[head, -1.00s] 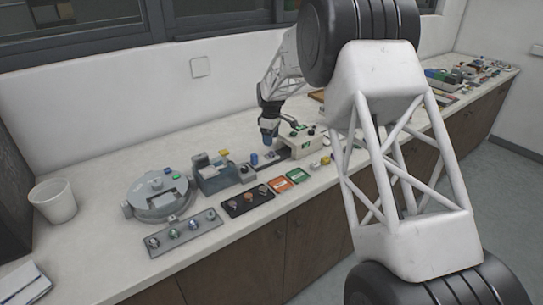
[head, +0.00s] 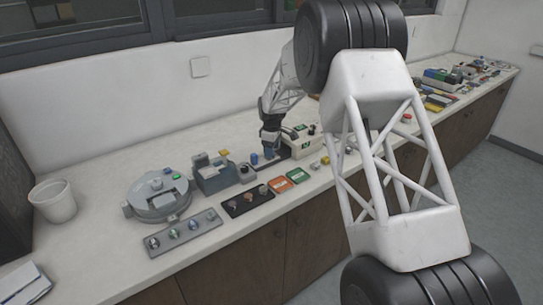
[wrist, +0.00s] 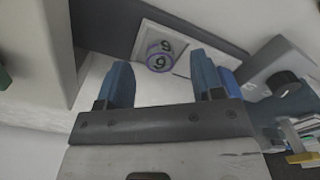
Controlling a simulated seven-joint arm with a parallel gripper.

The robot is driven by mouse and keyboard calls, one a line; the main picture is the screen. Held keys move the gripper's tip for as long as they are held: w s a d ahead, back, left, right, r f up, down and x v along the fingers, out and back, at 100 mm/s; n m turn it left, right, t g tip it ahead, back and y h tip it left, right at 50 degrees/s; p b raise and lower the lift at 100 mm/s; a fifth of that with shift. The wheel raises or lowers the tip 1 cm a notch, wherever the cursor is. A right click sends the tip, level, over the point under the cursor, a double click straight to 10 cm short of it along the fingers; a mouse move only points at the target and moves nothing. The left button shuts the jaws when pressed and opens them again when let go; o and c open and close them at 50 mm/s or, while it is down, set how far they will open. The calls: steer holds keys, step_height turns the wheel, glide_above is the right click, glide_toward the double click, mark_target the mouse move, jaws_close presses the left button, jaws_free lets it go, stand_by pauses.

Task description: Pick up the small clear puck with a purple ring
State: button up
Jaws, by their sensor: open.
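The small clear puck with a purple ring (wrist: 159,56) shows in the wrist view, with dark "9" marks on it. It sits on a white plate (wrist: 181,37) set in a dark grey strip. My gripper (wrist: 160,64) is open, its two blue fingers apart on the left and right of the puck, with nothing held. The puck appears just beyond the fingertips, roughly centred between them; the remaining distance is hard to judge. In the head view my gripper (head: 270,150) is low over the bench beside the beige machine, and I cannot make out the puck there.
The beige machine (head: 301,142) stands close on the right of my gripper in the head view. A blue cylinder (head: 254,159) and a grey device (head: 213,176) are to the left. A round grey press (head: 160,194) and a rack of several pucks (head: 184,233) lie farther left.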

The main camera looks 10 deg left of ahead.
steer(key=shift+f, duration=0.75)
steer(key=c, duration=1)
steer(key=shift+r, duration=0.1)
steer(key=shift+r, duration=0.65)
step_height(320, 180, up, 2)
steer(key=shift+r, duration=0.15)
steer(key=s+d, duration=0.1)
steer(key=s, duration=0.4)
steer(key=s+d, duration=0.2)
steer(key=s, duration=0.3)
steer(key=s+d+r, duration=0.1)
steer(key=s+d, duration=0.1)
steer(key=s, duration=0.3)
steer(key=shift+s+d+r, duration=0.1)
steer(key=shift+d, duration=0.1)
